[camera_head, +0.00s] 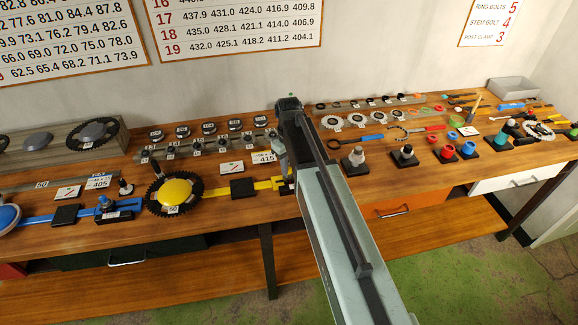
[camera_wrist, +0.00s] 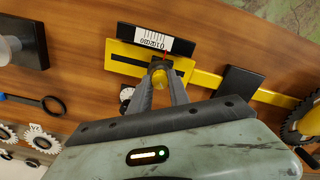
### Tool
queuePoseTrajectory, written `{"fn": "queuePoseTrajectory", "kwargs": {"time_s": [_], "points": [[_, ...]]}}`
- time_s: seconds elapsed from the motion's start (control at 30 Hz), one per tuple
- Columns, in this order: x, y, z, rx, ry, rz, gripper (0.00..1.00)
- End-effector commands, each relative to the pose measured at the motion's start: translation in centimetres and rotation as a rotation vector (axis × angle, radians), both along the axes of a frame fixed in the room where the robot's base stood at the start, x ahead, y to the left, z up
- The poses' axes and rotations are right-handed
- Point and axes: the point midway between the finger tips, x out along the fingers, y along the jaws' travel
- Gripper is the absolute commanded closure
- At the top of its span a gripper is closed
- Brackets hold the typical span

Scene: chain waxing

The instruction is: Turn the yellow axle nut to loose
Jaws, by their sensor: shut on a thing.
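In the head view the yellow bar (camera_head: 264,184) runs right from the yellow-hubbed chainring (camera_head: 176,190) to the plate, and my arm hides the nut.
A black block (camera_head: 243,188) sits on the yellow bar. A 415 label (camera_head: 265,157) and a row of cog parts lie behind. A grey post on a black base (camera_head: 355,160) stands right of my arm. The blue bar assembly (camera_head: 68,216) is at left.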

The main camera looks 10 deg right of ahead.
Motion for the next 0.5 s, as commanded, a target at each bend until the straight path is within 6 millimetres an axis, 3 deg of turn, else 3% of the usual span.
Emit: {"fn": "queuePoseTrajectory", "kwargs": {"time_s": [0.4,0.43,0.5], "points": [[0.0,-0.01,0.0,0.0,0.0,0.004,1.0],[0.0,-0.01,0.0,0.0,0.0,0.004,0.69],[0.0,-0.01,0.0,0.0,0.0,0.004,0.56]]}}
